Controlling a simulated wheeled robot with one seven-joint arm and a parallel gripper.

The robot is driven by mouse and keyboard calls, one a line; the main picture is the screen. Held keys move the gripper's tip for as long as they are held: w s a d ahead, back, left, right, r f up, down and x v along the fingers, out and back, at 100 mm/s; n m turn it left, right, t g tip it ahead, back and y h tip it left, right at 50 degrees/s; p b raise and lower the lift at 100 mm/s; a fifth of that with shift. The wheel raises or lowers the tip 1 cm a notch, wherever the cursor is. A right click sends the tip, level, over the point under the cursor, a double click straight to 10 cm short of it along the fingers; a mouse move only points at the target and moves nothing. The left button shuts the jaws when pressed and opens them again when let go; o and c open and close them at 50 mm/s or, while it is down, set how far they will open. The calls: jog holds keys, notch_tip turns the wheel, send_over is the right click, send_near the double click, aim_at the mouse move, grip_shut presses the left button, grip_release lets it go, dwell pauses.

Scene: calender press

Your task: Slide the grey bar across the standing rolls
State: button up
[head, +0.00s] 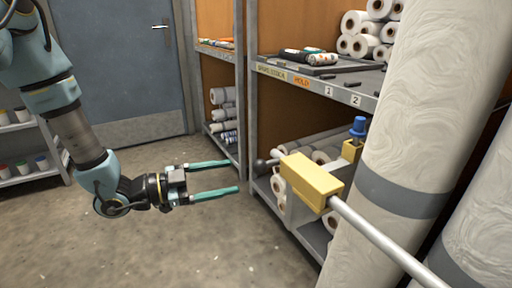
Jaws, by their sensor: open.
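The grey bar (385,243) is a round metal rod running from a yellow block (306,181) down to the bottom right edge, where it leaves the view. It passes in front of the standing rolls, a large pale roll with a grey band (428,100) and another at the right edge (490,225). A dark ball knob (262,166) sticks out left of the yellow block. My gripper (233,176) is open and empty, its two teal fingers pointing right. In the picture it is left of the knob and apart from it.
A shelf rack (318,77) with small rolls and dark tools stands behind the bar. A blue-topped yellow fitting (355,138) is beside the yellow block. A grey door (118,65) and a low shelf (32,158) are at left. The concrete floor (190,245) is clear.

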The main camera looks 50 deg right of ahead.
aim_at(259, 168)
jog(key=s+d+p, duration=0.1)
jog(key=d, duration=0.1)
jog(key=s+d+n+p, duration=0.1)
jog(key=s+d, duration=0.1)
jog(key=d, duration=0.1)
jog(key=s+d+r+n+g+p, duration=0.1)
jog(key=d, duration=0.1)
jog(key=shift+s+d+p, duration=0.25)
jog(key=shift+s+p, duration=0.05)
jog(key=shift+c, duration=0.4)
grip_shut()
dwell(0.4)
dwell(0.8)
